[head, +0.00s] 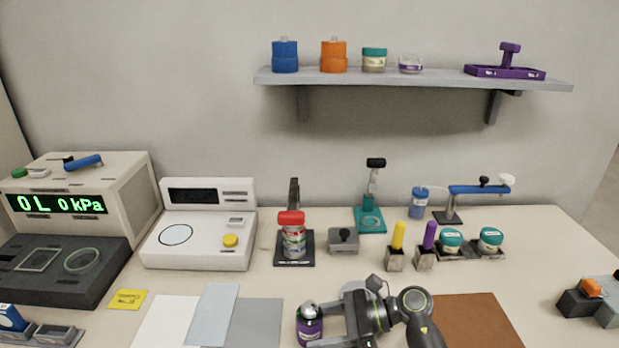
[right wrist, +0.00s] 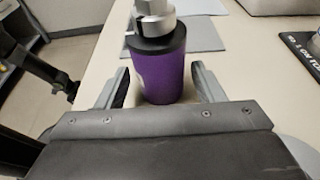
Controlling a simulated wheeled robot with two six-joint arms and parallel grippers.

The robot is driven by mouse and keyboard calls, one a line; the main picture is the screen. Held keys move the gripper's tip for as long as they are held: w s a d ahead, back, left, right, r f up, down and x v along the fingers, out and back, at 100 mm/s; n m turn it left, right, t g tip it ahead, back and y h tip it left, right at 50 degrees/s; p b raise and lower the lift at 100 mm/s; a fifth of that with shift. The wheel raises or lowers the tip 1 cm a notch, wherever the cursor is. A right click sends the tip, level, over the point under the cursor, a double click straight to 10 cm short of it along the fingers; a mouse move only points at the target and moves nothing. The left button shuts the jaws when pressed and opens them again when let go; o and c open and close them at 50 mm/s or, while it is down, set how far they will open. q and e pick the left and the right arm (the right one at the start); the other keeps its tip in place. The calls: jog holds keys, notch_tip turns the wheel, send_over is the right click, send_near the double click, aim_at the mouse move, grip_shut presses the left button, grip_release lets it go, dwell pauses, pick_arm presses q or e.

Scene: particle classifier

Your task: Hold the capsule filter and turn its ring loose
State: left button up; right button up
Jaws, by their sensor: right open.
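A purple cylinder with a black collar and a silver domed top (head: 310,325) stands upright at the table's front edge; I take it for the capsule filter, though I cannot be sure. It also shows in the right wrist view (right wrist: 163,72). My right gripper (head: 326,326) comes from the right at its height. In the right wrist view the open fingers (right wrist: 161,84) lie on either side of the purple body, with a visible gap at least on the left. My left gripper is not in view.
A red-capped jar (head: 293,238) on a black stand and a grey box (head: 343,241) stand behind. Flat sheets (head: 212,315) lie left of the cylinder, and a brown mat (head: 478,322) lies right. A white instrument (head: 200,250) is at the back left. The shelf (head: 420,80) is high above.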

jog(key=shift+a+f, duration=0.15)
jog(key=shift+a, duration=0.45)
jog(key=c, duration=1.3)
jog(key=shift+c, duration=0.2)
